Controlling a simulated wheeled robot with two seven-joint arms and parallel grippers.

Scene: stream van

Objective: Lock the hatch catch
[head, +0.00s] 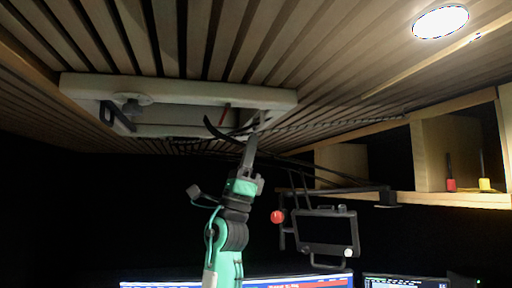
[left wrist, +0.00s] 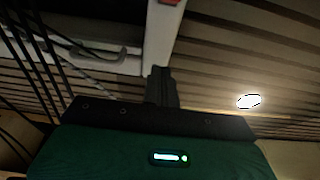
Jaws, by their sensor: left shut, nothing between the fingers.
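The white hatch frame (head: 80,88) is set in the slatted ceiling at the upper left of the head view. A red piece (left wrist: 163,2) is also cut off at the top edge of the left wrist view, on the white frame (left wrist: 165,30). My left gripper (head: 252,142) is raised, shut and empty, by the frame's right end. Its dark fingers (left wrist: 160,85) point at the frame in the wrist view; I cannot tell whether they touch. My right gripper is not seen.
Black cables (head: 232,132) hang by the hatch, close to my left gripper. A dark handle (head: 118,117) sits at the frame's left. A small screen (head: 325,232) hangs on a black arm at the right, below wooden shelves (head: 450,198). Monitors line the bottom.

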